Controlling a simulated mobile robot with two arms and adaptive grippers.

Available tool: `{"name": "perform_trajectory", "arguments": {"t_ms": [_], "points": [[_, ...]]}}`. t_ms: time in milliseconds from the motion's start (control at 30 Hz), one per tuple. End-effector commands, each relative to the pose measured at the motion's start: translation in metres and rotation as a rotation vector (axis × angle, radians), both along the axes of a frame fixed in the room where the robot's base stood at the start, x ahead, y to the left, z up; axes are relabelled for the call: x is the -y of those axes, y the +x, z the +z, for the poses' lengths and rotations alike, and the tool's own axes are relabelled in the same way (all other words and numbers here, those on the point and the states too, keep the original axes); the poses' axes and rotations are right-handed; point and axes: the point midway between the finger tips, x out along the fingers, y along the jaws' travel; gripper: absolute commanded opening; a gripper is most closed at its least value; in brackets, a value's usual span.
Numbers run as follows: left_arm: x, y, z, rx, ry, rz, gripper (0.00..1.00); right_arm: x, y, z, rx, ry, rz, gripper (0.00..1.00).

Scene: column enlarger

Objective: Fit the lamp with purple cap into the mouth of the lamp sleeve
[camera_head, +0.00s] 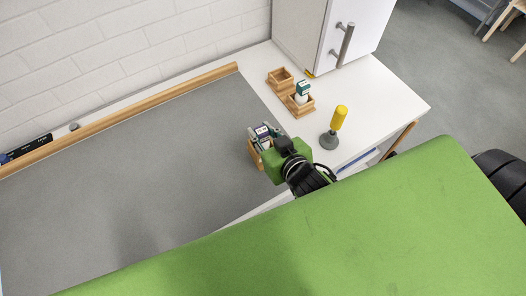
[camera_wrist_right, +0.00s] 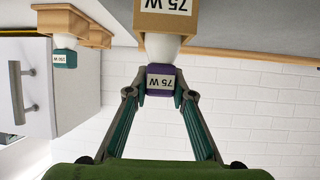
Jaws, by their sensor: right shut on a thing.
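The lamp with purple cap (camera_wrist_right: 161,79) is upright between my right gripper's fingertips (camera_wrist_right: 160,92), and its label reads 75 W. Its white bulb (camera_wrist_right: 162,46) meets a wooden box (camera_wrist_right: 183,22), also labelled 75 W. The box wall hides the bulb's lower end, so I cannot tell how deep it sits. In the head view my right gripper (camera_head: 267,136) is at the grey mat's right edge, closed on the lamp (camera_head: 262,130), with the wooden box (camera_head: 253,153) beneath. I cannot identify a separate lamp sleeve. My left gripper is not in view.
Two joined wooden holders (camera_head: 276,78) stand on the white table behind; the nearer holds a teal-capped lamp (camera_head: 303,89). A yellow-handled plunger (camera_head: 339,119) stands to the right. A white cabinet (camera_head: 310,35) is at the back. The grey mat (camera_head: 140,170) is largely clear.

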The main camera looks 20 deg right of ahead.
Motion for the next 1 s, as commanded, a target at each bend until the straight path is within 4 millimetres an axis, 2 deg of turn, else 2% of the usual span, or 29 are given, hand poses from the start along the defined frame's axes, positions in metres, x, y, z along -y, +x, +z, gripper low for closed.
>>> {"name": "perform_trajectory", "arguments": {"t_ms": [1000], "points": [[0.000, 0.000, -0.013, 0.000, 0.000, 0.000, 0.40, 0.000, 0.000, -0.021, 0.000, 0.000, 0.000, 0.01]]}}
